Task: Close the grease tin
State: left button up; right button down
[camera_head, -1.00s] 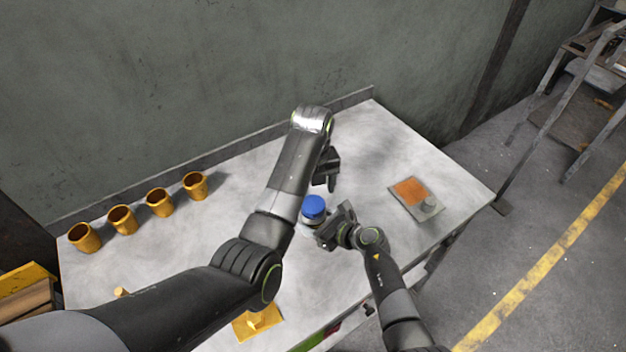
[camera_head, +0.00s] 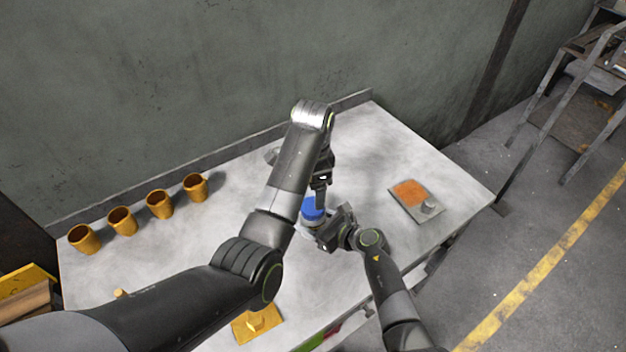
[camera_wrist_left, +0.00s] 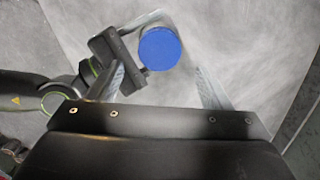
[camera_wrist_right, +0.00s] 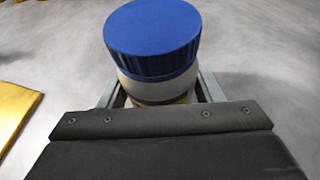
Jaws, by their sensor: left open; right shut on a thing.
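The grease tin (camera_wrist_right: 158,88) is a pale round tin with a blue ridged lid (camera_wrist_right: 152,38) on top, upright on the table. In the head view the blue lid (camera_head: 312,208) shows near the table's middle, partly hidden by my left gripper. My right gripper (camera_head: 326,236) is shut on the tin's body from the right. My left gripper (camera_head: 321,200) is open, pointing down just above and beside the lid. In the left wrist view the lid (camera_wrist_left: 159,48) lies ahead of and between the spread fingers, with no clear contact. I cannot tell whether the lid is fully tightened.
Several yellow cups (camera_head: 159,204) stand in a row along the table's back left. A plate with an orange square (camera_head: 410,192) lies at the right. Bare table lies behind the tin.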

aim_at(313, 206)
pick_arm(q)
jog(key=n, duration=0.6)
jog(key=shift+r, duration=0.25)
jog(key=n, duration=0.4)
jog(key=shift+r+n, duration=0.2)
jog(key=shift+n, duration=0.2)
jog(key=n, duration=0.4)
jog(key=shift+r+n, duration=0.15)
jog(key=shift+n, duration=0.15)
jog(key=n, duration=0.5)
jog(key=shift+r, duration=0.2)
jog(key=shift+f, duration=4.05)
